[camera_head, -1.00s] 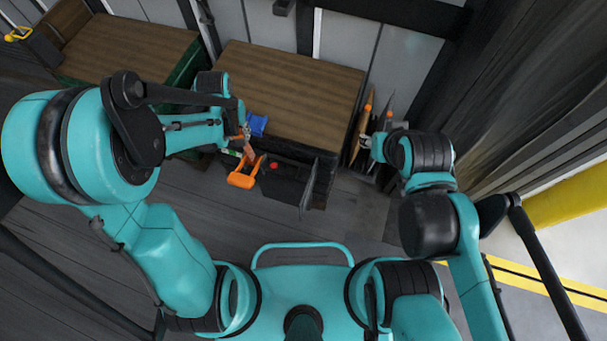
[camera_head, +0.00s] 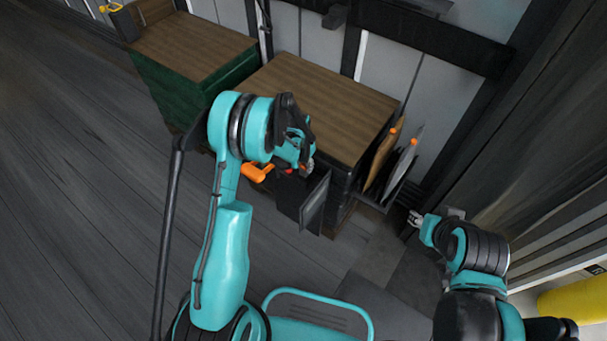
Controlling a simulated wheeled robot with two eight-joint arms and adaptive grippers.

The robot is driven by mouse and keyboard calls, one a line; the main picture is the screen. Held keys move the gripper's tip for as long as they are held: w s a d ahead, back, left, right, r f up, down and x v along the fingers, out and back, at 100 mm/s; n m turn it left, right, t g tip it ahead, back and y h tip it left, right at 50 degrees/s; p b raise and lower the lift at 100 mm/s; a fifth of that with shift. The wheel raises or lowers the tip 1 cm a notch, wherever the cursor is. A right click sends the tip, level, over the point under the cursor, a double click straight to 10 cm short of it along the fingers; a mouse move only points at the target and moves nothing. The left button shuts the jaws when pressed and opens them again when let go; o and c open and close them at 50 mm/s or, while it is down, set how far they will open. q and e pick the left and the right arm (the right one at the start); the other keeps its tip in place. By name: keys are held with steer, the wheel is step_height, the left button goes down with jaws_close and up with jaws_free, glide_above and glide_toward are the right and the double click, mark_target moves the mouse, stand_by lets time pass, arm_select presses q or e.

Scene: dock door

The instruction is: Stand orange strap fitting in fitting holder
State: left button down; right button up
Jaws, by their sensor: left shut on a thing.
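My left gripper (camera_head: 308,166) is over the front edge of the wood-topped cabinet, seen from behind its wrist. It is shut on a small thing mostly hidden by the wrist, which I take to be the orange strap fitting. A larger orange object (camera_head: 257,172) shows just left of the wrist, at the dark tray on the cabinet's front; I cannot tell exactly what it is. The fitting holder cannot be made out; the wrist covers part of this area. My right gripper (camera_head: 415,218) is right of the cabinet, apart from everything, too small to read its fingers.
The wood-topped cabinet (camera_head: 325,105) has a clear top. A dark upright panel (camera_head: 314,203) stands at its front. A rack on its right side holds brown (camera_head: 382,160) and grey (camera_head: 404,165) boards with orange tips. A green cabinet (camera_head: 165,95) stands to the left.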

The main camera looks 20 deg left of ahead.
mark_target(304, 171)
arm_select(q)
step_height(304, 171, down, 4)
steer(key=shift+r+b, duration=0.2)
steer(key=shift+b, duration=0.5)
steer(key=shift+f, duration=0.1)
steer(key=shift+f, duration=0.1)
steer(key=c, duration=1.2)
jaws_free()
